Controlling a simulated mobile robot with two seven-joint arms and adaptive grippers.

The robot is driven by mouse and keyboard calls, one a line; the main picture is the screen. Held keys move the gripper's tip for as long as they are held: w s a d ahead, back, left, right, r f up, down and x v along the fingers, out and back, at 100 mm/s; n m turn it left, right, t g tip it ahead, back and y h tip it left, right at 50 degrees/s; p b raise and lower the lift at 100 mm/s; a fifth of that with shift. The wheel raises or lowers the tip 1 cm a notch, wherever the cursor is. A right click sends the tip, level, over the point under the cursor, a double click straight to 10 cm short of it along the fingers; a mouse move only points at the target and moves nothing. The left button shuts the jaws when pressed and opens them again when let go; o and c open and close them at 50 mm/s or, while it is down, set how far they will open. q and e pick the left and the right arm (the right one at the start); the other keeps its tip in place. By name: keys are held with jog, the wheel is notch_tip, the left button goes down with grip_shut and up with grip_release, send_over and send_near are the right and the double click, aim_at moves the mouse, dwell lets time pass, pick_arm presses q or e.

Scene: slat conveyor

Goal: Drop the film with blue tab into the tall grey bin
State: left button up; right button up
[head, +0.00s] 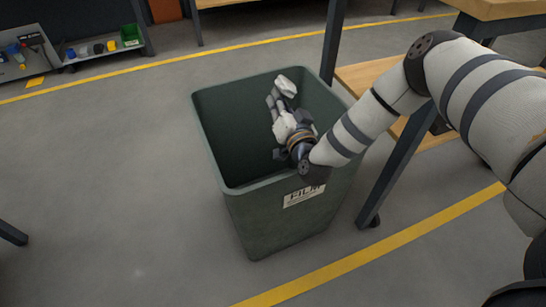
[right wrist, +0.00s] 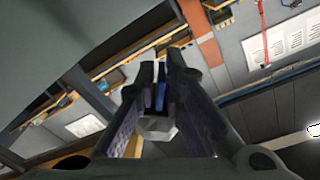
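The tall grey bin (head: 270,222) stands on the floor with its open top facing up and a "FILM" label on its front. My right gripper (head: 281,97) is inside the mouth of the bin, below the rim. In the right wrist view its two fingers (right wrist: 160,75) are close together, with a narrow blue piece (right wrist: 159,100) between them that looks like the film's blue tab. A pale piece (head: 286,86) shows at the gripper's far end in the head view; its outline is not clear. My left gripper is not in view.
A wooden-topped bench (head: 372,74) with dark legs stands close to the right of the bin. A low shelf with small parts and a green box (head: 130,35) is at the back left. The floor left of the bin is clear.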

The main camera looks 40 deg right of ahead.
aim_at(279, 91)
jog(key=shift+o, duration=1)
notch_tip(279, 91, up, 10)
